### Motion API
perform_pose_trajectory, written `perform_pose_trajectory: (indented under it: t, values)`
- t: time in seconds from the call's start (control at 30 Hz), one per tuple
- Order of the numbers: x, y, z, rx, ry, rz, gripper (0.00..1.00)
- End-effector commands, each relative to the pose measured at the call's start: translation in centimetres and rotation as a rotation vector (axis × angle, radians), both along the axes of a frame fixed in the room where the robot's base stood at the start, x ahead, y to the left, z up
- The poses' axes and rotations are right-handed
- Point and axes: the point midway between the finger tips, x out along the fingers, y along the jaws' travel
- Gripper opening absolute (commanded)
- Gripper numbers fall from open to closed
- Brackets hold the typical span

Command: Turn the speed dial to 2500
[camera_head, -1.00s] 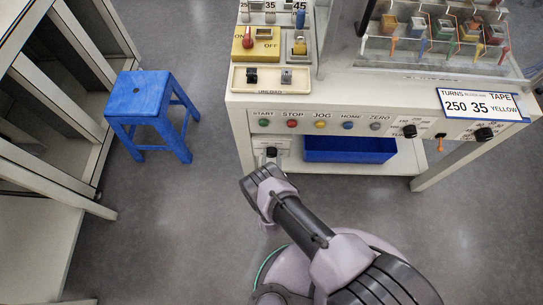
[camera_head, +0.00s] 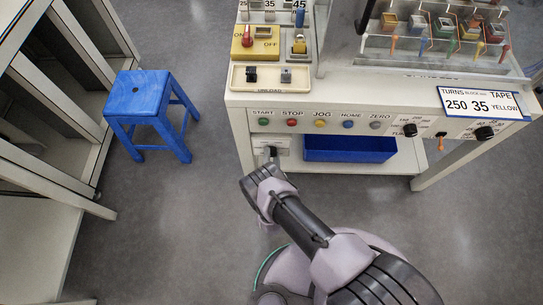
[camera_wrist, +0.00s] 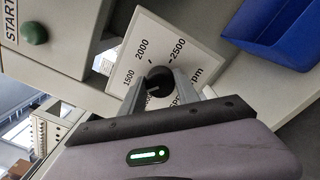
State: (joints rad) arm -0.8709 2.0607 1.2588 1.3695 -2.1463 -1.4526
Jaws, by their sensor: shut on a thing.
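The speed dial is a black knob (camera_wrist: 160,79) on a white plate (camera_wrist: 196,50) marked 1500, 2000, 2500 and rpm. In the wrist view the 2000 lies above left of the knob and the 2500 above right. My gripper (camera_wrist: 162,84) has one finger on each side of the knob and is shut on it. The fingers hide part of the plate's lower print. I cannot tell clearly which number the knob points to. In the head view the dial (camera_head: 271,151) sits low under the START button, with my wrist just in front of it.
A blue bin (camera_head: 350,148) stands on the shelf right of the dial. A green START button (camera_head: 264,121) and several other buttons line the panel above. A blue stool (camera_head: 140,95) stands left on open floor.

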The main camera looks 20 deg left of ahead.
Motion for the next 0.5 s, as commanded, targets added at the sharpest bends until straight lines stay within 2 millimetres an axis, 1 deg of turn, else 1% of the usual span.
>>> perform_pose_trajectory:
  t: [0.5]
  values:
    - [0.22, 0.11, 0.09, 0.476, 0.110, -0.001, 0.00]
